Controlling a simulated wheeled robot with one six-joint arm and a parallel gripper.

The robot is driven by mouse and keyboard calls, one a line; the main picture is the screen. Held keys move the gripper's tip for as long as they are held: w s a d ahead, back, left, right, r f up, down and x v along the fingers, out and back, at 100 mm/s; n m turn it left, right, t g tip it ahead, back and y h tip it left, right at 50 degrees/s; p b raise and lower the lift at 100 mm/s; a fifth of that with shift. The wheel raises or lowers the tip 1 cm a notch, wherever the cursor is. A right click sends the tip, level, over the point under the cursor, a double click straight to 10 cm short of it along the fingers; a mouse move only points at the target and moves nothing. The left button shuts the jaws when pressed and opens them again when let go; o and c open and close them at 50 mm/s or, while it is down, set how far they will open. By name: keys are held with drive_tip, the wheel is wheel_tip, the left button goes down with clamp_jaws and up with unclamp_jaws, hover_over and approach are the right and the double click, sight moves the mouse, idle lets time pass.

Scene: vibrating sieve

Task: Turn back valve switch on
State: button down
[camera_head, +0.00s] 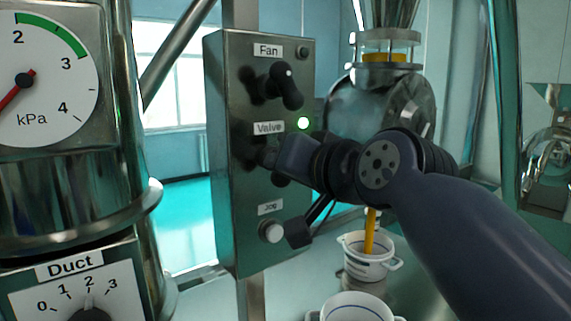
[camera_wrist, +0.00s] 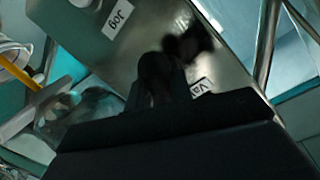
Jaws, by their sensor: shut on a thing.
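Below the label is the dark valve switch (camera_head: 281,181), mostly hidden behind my gripper (camera_head: 268,156). My gripper reaches in from the right and is shut on the switch. In the wrist view, the dark fingers (camera_wrist: 160,82) are against the box front, between the "Jog" label (camera_wrist: 118,18) and the partly hidden "Valve" label (camera_wrist: 202,87). The switch's exact angle cannot be told.
A black fan knob (camera_head: 276,86) is above, and a pale jog button (camera_head: 272,232) is below. A yellow stream (camera_head: 370,232) runs into a white bucket (camera_head: 366,268); another bucket (camera_head: 350,308) stands nearer. A pressure gauge (camera_head: 45,75) and duct dial (camera_head: 88,314) are at left.

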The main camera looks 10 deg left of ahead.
idle(0.3)
drive_tip(key=c, duration=1.3)
unclamp_jaws()
drive_tip(key=b+v, duration=0.2)
drive_tip(key=v, duration=0.8)
drive_tip(key=shift+s+d+r, duration=0.1)
drive_tip(key=shift+s+d, duration=0.15)
drive_tip(key=shift+d, duration=0.05)
drive_tip(key=p+x, duration=0.2)
drive_tip(key=x, duration=0.9)
drive_tip(key=shift+s, duration=0.1)
